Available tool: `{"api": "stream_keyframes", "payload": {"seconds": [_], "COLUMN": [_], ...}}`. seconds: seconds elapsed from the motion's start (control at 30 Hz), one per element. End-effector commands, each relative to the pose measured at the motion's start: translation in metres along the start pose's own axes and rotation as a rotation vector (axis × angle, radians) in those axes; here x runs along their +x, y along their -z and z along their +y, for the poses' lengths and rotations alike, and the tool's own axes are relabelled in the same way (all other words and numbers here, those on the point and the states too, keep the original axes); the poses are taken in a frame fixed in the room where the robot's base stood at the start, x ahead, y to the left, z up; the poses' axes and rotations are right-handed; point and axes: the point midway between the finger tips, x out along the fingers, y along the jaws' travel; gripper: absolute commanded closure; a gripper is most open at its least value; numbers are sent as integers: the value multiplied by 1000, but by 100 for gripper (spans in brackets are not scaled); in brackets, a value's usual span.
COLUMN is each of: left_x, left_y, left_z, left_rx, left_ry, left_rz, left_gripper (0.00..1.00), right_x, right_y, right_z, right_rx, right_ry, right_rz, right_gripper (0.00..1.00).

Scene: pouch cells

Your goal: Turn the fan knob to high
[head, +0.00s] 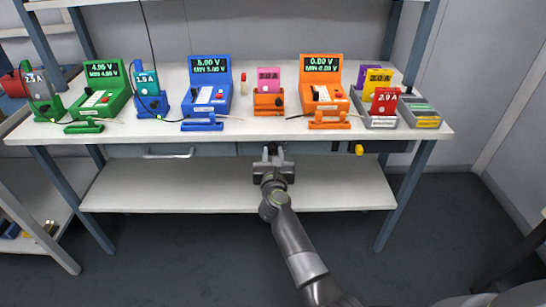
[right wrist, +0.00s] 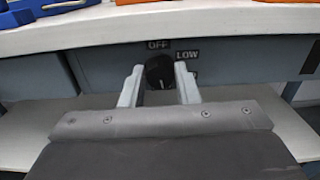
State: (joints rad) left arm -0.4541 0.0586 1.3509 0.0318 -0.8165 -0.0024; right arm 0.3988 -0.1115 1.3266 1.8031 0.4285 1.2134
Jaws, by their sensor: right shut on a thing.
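The fan knob (right wrist: 160,70) is a round black knob on the blue-grey panel under the bench top. OFF is printed above it and LOW at its upper right; another label further down on the right is mostly hidden by a finger. A small pale mark shows low on the knob's face, seemingly pointing down. My right gripper (right wrist: 160,88) has a finger on each side of the knob and is shut on it. In the head view my right gripper (head: 272,156) is at the bench's front edge and covers the knob. My left gripper is out of view.
The white bench top (head: 255,130) overhangs the panel just above my right gripper. It carries green, blue and orange testers and coloured cells. A drawer handle (head: 168,155) is left of the gripper and a yellow knob-like part (head: 359,150) right. A lower shelf (head: 180,190) below is bare.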

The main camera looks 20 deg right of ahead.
Motion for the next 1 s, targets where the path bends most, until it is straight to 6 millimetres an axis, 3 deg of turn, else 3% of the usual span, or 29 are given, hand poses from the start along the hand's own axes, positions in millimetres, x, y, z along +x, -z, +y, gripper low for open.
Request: {"api": "stream_keyframes", "payload": {"seconds": [0.4,0.9,0.93,1.0], "left_x": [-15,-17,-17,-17], "left_y": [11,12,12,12], "left_z": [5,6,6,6], "left_rx": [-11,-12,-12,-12], "left_ry": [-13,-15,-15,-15], "left_rz": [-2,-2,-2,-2], "left_gripper": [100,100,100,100], "right_x": [-1,-1,-1,-1], "right_y": [3,3,3,2], "right_z": [0,0,0,0], "right_rx": [166,185,185,184], "right_ry": [1,1,1,1], "right_rz": [4,5,5,5], "right_gripper": [94,94,69,60]}}
